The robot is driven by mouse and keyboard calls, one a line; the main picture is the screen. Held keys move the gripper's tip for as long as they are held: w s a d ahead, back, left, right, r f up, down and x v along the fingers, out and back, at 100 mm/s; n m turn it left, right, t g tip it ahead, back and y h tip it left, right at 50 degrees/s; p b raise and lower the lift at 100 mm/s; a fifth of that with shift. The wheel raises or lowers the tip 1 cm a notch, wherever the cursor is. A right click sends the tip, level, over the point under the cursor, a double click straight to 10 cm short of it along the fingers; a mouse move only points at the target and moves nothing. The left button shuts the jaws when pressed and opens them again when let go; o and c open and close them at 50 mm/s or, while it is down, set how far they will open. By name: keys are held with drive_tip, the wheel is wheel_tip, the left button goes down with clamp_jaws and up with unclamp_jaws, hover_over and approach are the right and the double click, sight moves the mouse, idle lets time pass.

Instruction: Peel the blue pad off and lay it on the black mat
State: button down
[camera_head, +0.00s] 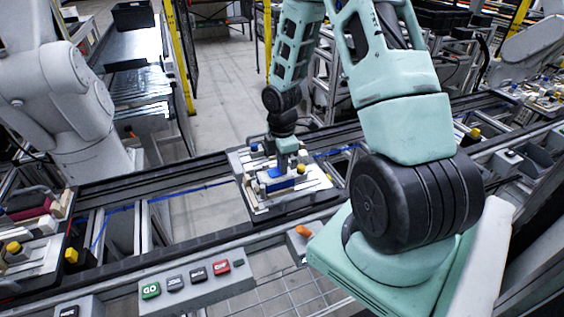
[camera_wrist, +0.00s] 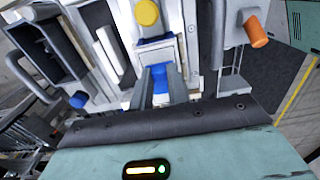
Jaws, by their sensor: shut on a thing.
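My gripper (camera_head: 286,152) reaches down over the pallet fixture (camera_head: 258,207) on the conveyor rail. In the wrist view its two grey fingers (camera_wrist: 161,88) are close together, with the blue pad (camera_wrist: 162,74) between them. The pad also shows as a bright blue patch (camera_head: 276,172) under the gripper in the head view. It is at the fixture's white block; I cannot tell whether it still touches the surface beneath. The fingers hide part of the pad. I cannot pick out the black mat with certainty.
A yellow knob (camera_wrist: 147,13) stands close beyond the fingers. An orange-tipped handle (camera_wrist: 257,32) is to the right in the wrist view. A button panel (camera_head: 197,283) lies along the front rail. A grey robot arm (camera_head: 60,100) stands at left.

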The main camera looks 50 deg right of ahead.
drive_tip(key=shift+r, duration=0.2)
drive_tip(key=shift+r+p, duration=2.5)
drive_tip(key=shift+p, duration=0.05)
drive_tip(key=shift+f, duration=0.1)
